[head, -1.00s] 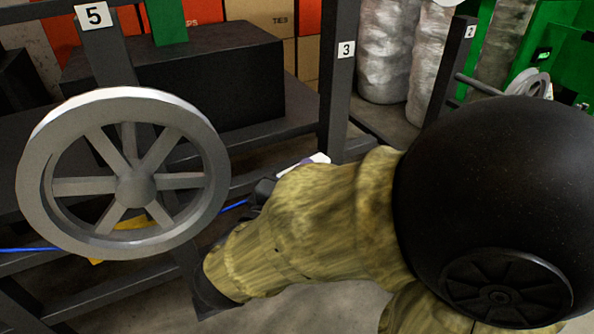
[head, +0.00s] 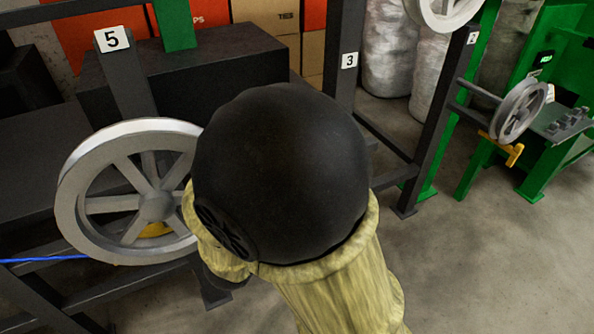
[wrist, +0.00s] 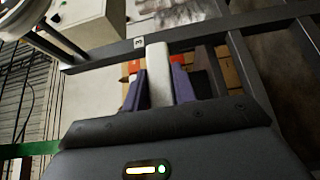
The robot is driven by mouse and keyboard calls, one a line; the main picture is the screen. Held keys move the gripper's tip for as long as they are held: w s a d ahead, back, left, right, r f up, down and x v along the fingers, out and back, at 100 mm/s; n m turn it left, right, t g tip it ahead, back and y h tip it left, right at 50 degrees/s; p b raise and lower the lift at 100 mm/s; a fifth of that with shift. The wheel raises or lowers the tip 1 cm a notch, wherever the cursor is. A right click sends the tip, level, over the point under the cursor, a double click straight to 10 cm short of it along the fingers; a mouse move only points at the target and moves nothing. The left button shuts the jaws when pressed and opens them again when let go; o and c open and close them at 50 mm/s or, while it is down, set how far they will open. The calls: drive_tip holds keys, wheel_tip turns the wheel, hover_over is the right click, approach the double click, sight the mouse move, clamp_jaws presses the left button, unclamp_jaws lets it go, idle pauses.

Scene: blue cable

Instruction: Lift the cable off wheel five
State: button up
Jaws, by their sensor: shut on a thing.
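Wheel five (head: 157,207) is a grey spoked wheel on the dark rack, below the sign marked 5, at the left of the head view. My arm covers its right edge. The blue cable (head: 45,259) shows as a short line from the left picture edge to the wheel's lower left rim; its path beyond there is hidden. My gripper (wrist: 158,76) is hidden behind my arm in the head view. In the wrist view its purple fingers are shut on a pale elongated piece (wrist: 158,98). I cannot see there whether the cable joins this piece.
Dark rack posts and bars stand around the wheel, with a post marked 3 (head: 345,75) to its right. Another grey wheel (head: 520,110) with a yellow piece (head: 507,152) stands at the right by green frames. The floor at front right is clear.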

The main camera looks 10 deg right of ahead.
drive_tip(key=shift+w+r+p, duration=0.1)
drive_tip(key=shift+r+p, duration=0.1)
drive_tip(key=shift+p, duration=0.15)
wheel_tip(320, 180, down, 15)
drive_tip(key=a+b, duration=0.2)
drive_tip(key=b, duration=0.9)
drive_tip(key=shift+s+a+p, duration=1.35)
drive_tip(key=shift+s+a, duration=0.55)
drive_tip(key=shift+a, duration=5.45)
drive_tip(key=shift+s+a+p, duration=1.3)
drive_tip(key=shift+s+a, duration=0.6)
drive_tip(key=shift+a, duration=5.5)
drive_tip(key=shift+s+a+p, duration=1.35)
drive_tip(key=shift+s+a, duration=0.55)
drive_tip(key=shift+a, duration=5.45)
drive_tip(key=s+d+p, duration=0.2)
drive_tip(key=s, duration=0.7)
drive_tip(key=shift+s+d, duration=0.2)
drive_tip(key=shift+f, duration=0.1)
